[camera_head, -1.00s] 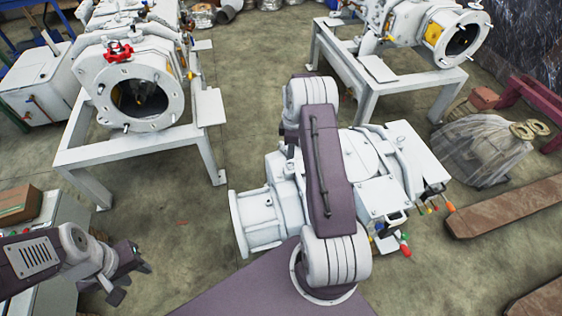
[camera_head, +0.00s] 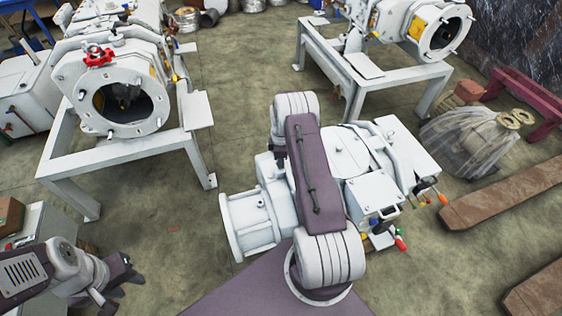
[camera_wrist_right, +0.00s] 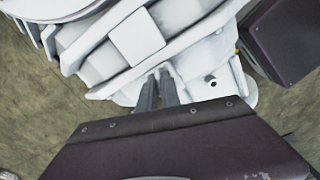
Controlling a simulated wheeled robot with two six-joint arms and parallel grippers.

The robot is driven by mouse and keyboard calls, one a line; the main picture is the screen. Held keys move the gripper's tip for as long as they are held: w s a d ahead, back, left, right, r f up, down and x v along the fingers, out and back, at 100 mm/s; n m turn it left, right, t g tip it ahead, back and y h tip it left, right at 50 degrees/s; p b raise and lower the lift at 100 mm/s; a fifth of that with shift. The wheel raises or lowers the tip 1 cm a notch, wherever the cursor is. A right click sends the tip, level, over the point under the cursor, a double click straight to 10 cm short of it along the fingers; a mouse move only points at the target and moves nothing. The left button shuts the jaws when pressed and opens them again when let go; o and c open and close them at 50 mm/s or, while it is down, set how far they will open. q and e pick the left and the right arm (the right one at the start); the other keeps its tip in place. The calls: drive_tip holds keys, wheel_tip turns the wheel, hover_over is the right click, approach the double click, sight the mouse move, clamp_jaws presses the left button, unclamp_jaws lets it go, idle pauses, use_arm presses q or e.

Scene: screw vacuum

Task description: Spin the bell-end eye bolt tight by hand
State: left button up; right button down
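A white screw vacuum machine lies in front of me in the head view. Its round flanged bell end (camera_head: 250,221) points left. My right arm reaches over it and hides part of its body and my right gripper. In the right wrist view, the dark fingers of my right gripper (camera_wrist_right: 158,88) are close together near the white casting (camera_wrist_right: 112,55). I cannot tell whether anything is between them. The eye bolt cannot be made out in either view. My left gripper (camera_head: 122,288) is at the lower left, open, empty and well away from the machine.
A white stand (camera_head: 140,148) carries another machine at the upper left. A second stand (camera_head: 380,80) is at the upper right. A wrapped item (camera_head: 465,140) and a brown beam (camera_head: 510,203) lie at right. The concrete floor left of the bell end is clear.

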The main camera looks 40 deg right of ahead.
drive_tip(key=m+p, duration=0.1)
drive_tip(key=m, duration=0.3)
drive_tip(key=shift+m, duration=0.4)
drive_tip(key=m, duration=0.5)
drive_tip(key=shift+a+p, duration=0.1)
drive_tip(key=shift+p, duration=0.2)
drive_tip(key=m, duration=0.5)
drive_tip(key=shift+m, duration=0.4)
drive_tip(key=shift+w+m, duration=0.1)
drive_tip(key=shift+m, duration=2)
drive_tip(key=shift+r, duration=0.1)
drive_tip(key=c, duration=1.5)
unclamp_jaws()
drive_tip(key=shift+c, duration=0.2)
